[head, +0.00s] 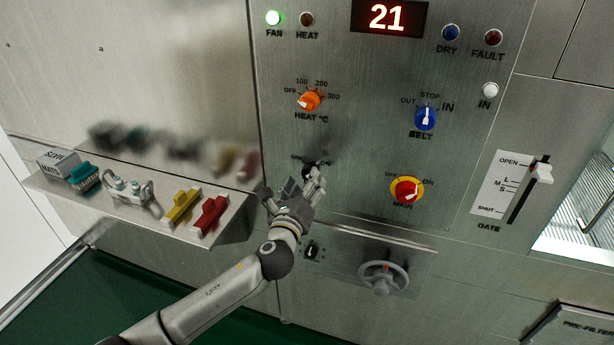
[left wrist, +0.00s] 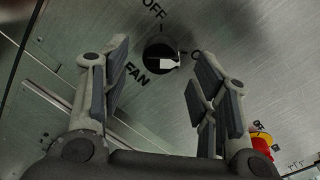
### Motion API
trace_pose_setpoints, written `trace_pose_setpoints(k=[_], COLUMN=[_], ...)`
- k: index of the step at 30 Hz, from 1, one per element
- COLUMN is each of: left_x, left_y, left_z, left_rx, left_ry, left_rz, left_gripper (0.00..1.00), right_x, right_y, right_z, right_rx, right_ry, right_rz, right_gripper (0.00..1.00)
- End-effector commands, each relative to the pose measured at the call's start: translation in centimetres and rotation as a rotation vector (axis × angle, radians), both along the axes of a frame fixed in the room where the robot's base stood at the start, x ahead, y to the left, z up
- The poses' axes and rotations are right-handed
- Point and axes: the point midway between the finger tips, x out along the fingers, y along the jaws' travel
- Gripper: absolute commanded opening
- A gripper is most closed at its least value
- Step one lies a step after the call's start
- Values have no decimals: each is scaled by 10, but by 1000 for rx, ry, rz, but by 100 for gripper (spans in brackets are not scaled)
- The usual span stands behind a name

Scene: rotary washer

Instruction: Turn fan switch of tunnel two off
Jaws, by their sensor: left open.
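The fan switch is a black round knob (left wrist: 158,55) with a white pointer on the steel panel. In the left wrist view it sits ahead, between my open fingers, with OFF above it, FAN below left and a partly covered label at right. The pointer turns to the right, towards that label. In the head view my left gripper (head: 306,190) is at the panel and covers much of the knob. The fingers (left wrist: 158,95) stand apart on either side, with nothing between them; whether they touch the knob I cannot tell. My right gripper is out of view.
A red and yellow MAIN switch (head: 407,190) is to the right, an orange HEAT knob (head: 309,101) above, a blue BELT knob (head: 425,118) at upper right. A grey handwheel (head: 384,278) sits below. A shelf (head: 232,231) with several small items juts out at left.

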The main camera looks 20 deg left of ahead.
Motion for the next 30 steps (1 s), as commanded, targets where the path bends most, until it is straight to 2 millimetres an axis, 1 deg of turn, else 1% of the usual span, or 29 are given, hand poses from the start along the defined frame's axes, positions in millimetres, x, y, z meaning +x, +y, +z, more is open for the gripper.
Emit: trace_pose_setpoints(k=[1, 3, 7, 12, 18, 19, 27, 30], left_x=[7, 14, 23, 27, 27, 27, 27, 27], left_y=[0, 1, 1, 1, 1, 1, 1, 1], left_z=[1, 1, 0, 0, 0, 0, 0, 0], left_rx=[0, 0, -1, -1, -1, -1, -1, -1], left_ry=[0, -1, -1, 0, 0, 0, 0, 0], left_rz=[0, 1, -1, -1, -1, -1, -1, -1], left_gripper=[55, 55, 55, 55, 55, 54, 19, 9], right_x=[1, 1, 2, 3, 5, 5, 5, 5], right_y=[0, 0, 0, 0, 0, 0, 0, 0], right_z=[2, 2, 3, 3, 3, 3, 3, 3], right_rx=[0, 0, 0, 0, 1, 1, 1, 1], right_ry=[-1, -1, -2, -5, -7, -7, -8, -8], right_rz=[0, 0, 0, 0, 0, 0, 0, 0], right_gripper=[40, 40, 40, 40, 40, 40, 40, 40])
